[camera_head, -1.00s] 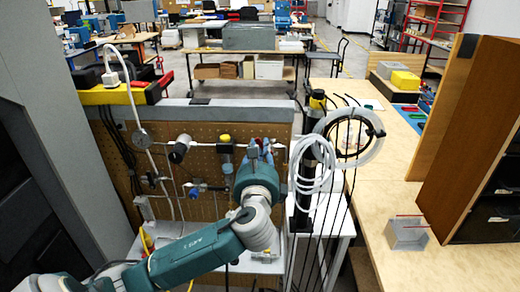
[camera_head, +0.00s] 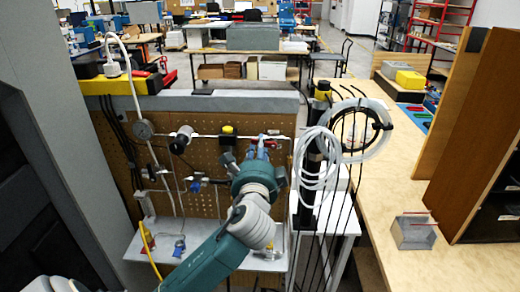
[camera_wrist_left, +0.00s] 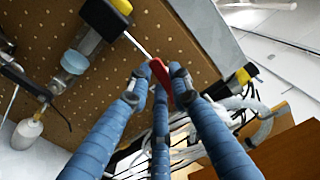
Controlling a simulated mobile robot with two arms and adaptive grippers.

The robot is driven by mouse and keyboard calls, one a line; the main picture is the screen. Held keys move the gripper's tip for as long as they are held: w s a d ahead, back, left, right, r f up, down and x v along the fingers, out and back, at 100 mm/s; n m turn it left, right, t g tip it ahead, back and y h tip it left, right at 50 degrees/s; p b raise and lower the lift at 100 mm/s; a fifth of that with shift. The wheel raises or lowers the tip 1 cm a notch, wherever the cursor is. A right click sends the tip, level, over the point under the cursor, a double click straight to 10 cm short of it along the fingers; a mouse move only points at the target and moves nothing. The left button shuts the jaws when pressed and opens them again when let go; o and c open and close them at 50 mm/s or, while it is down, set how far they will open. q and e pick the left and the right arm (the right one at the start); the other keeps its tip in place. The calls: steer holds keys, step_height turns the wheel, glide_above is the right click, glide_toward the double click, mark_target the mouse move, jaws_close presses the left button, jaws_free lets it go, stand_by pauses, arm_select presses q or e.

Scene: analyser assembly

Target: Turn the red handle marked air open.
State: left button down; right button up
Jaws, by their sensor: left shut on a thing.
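The red handle (camera_wrist_left: 160,72) shows in the wrist view at the end of a thin metal pipe on the pegboard panel. A small part of the red handle (camera_head: 273,132) also shows in the head view above my gripper. My left gripper (camera_head: 256,152) is at the right end of the panel. In the wrist view its blue fingers (camera_wrist_left: 158,82) are closed around the red handle, with the handle between the fingertips. The "air" marking is not readable. The gripper hides much of the handle in the head view. My right gripper is not in view.
Coiled white tubing (camera_head: 318,160) and black cables hang close to the right of my gripper. A wooden table (camera_head: 415,262) stands at the right.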

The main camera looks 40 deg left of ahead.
arm_select(q)
steer(key=shift+f+n+b, duration=0.4)
steer(key=shift+f+n, duration=0.1)
steer(key=shift+n, duration=0.6)
steer(key=shift+d, duration=0.1)
steer(key=c, duration=1.5)
jaws_free()
steer(key=shift+c, duration=0.2)
steer(key=v, duration=1.2)
